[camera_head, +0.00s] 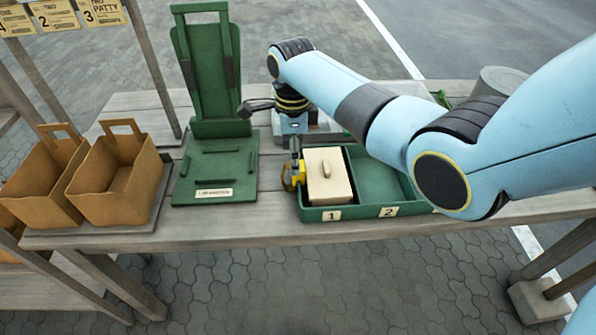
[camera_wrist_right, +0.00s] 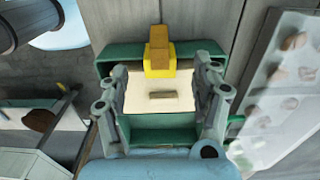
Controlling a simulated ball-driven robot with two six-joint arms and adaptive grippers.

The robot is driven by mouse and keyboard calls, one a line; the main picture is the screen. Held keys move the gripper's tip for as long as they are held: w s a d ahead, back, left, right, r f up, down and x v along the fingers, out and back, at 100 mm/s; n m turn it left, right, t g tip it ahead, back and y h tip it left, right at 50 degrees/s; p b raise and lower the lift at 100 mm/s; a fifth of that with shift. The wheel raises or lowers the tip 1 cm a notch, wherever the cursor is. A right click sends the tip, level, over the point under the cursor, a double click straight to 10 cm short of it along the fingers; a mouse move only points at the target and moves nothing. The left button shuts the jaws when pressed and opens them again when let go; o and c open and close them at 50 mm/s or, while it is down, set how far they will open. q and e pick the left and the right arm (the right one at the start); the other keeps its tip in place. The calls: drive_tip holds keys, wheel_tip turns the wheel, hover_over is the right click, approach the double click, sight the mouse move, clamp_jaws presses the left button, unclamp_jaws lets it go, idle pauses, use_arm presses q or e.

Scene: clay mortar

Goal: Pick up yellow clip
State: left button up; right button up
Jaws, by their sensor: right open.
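The yellow clip (camera_head: 291,178) sits at the left end of a green tray (camera_head: 345,213), beside a cream block with a handle (camera_head: 334,183). In the wrist view the clip (camera_wrist_right: 159,55) straddles the tray's rim. My right gripper (camera_head: 295,150) is right above the clip, pointing down. In the wrist view my right gripper (camera_wrist_right: 160,76) is open, with its fingers on either side of the clip and apart from it. Part of the clip is hidden by the gripper in the head view. My left gripper is not in view.
A green stand (camera_head: 217,170) is on the table left of the tray. Two brown bins (camera_head: 122,182) stand farther left. The tray's compartment 2 (camera_head: 380,180) looks empty, partly hidden by my arm. A clear panel (camera_wrist_right: 280,85) with pictured items is at the wrist view's right.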

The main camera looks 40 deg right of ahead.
sight(302, 177)
wheel_tip(302, 177, down, 4)
drive_tip(key=shift+d, duration=0.15)
drive_tip(key=shift+s, duration=0.1)
drive_tip(key=c, duration=1)
drive_tip(key=shift+r, duration=0.15)
